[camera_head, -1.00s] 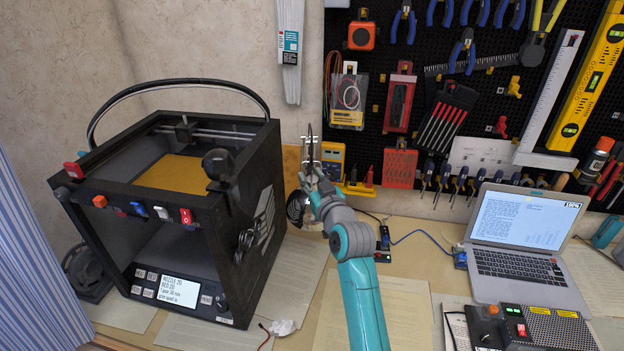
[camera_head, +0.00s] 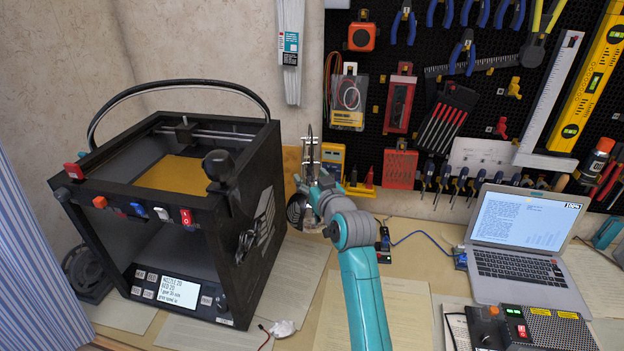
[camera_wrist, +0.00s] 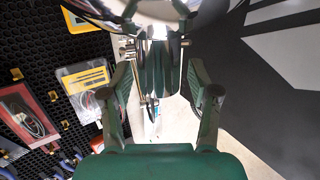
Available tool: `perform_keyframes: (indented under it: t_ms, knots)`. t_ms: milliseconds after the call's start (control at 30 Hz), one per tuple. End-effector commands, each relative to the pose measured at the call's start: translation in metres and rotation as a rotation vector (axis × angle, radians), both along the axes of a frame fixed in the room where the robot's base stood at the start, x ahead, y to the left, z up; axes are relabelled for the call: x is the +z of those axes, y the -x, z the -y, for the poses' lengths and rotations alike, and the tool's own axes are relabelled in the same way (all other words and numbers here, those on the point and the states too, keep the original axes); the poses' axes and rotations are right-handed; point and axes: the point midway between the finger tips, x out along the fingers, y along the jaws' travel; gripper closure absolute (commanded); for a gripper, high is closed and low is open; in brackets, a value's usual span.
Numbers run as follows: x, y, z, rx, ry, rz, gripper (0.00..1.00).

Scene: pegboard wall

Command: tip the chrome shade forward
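The chrome shade (camera_head: 297,208) belongs to a lamp standing between the black printer and the pegboard. In the head view it is small and partly hidden behind my arm. In the wrist view, a bright curved rim, apparently the shade (camera_wrist: 158,10), spans the top edge, with the lamp's jointed neck (camera_wrist: 158,68) below it. My gripper (camera_wrist: 162,92) is open, with one finger on each side of that neck and gaps visible. I cannot tell whether anything touches the shade. In the head view my gripper (camera_head: 322,183) is at the lamp, its fingers mostly hidden.
The black 3D printer (camera_head: 268,170) stands close on the left, with its side wall near the lamp. The tool-covered pegboard (camera_head: 400,150) is behind. A laptop (camera_head: 518,262) and a control box (camera_head: 545,328) are at the right. Papers (camera_head: 385,310) lie flat on the desk.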

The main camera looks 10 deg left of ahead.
Motion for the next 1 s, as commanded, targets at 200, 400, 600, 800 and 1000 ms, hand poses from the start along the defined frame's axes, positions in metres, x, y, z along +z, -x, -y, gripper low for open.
perform_keyframes:
  t_ms: [200, 400, 600, 800, 1000]
  knots:
    - [0.0, 0.001, 0.001, 0.0, 0.0, 0.0, 0.39]
    - [0.002, 0.017, 0.011, -0.001, 0.0, 0.001, 0.39]
    - [0.006, 0.051, 0.031, -0.002, 0.001, 0.002, 0.39]
    - [0.011, 0.081, 0.049, -0.001, 0.0, 0.001, 0.39]
    - [0.013, 0.098, 0.059, 0.0, -0.001, 0.0, 0.39]
